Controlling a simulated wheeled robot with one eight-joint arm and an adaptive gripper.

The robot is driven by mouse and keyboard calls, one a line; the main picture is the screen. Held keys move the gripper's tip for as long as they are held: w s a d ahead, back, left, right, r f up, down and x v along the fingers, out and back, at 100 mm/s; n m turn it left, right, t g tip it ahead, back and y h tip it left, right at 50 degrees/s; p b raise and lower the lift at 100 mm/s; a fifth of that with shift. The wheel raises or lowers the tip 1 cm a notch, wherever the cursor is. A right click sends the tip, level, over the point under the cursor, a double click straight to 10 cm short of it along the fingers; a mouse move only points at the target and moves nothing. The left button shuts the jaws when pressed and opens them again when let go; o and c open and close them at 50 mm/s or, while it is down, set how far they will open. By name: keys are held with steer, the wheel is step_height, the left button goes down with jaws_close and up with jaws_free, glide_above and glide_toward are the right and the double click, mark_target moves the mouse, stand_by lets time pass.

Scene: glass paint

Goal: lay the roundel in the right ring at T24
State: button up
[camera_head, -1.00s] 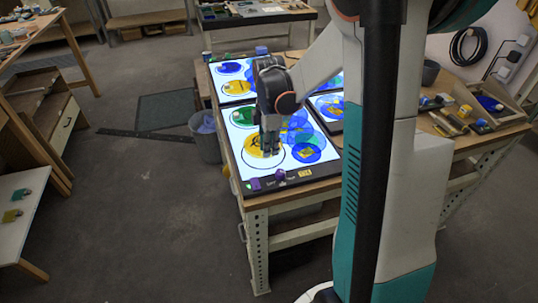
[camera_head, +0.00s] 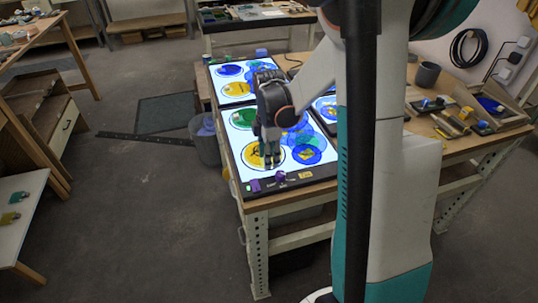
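The nearest lit panel (camera_head: 231,153) lies on the workbench, with a small yellow tag (camera_head: 305,175) on its dark front edge; the tag's lettering is too small to read. On the panel's left side is a yellow roundel (camera_head: 251,160) with a dark mark, inside a dark ring outline. On its right side a ring holds a blue roundel (camera_head: 314,158) with a small yellow piece on it. My gripper (camera_head: 270,162) points down over the right part of the yellow roundel and partly hides it. I cannot tell whether its fingers touch or grip anything.
A green roundel (camera_head: 240,118) and overlapping blue roundels (camera_head: 297,136) lie farther back on the same panel. Another lit panel (camera_head: 222,73) is behind it. A purple block (camera_head: 281,176) sits on the front edge. A tray of parts (camera_head: 497,107) and a cup (camera_head: 428,75) stand right.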

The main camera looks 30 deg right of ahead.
step_height(320, 180, up, 12)
steer(key=p, duration=0.4)
steer(key=shift+r, duration=0.15)
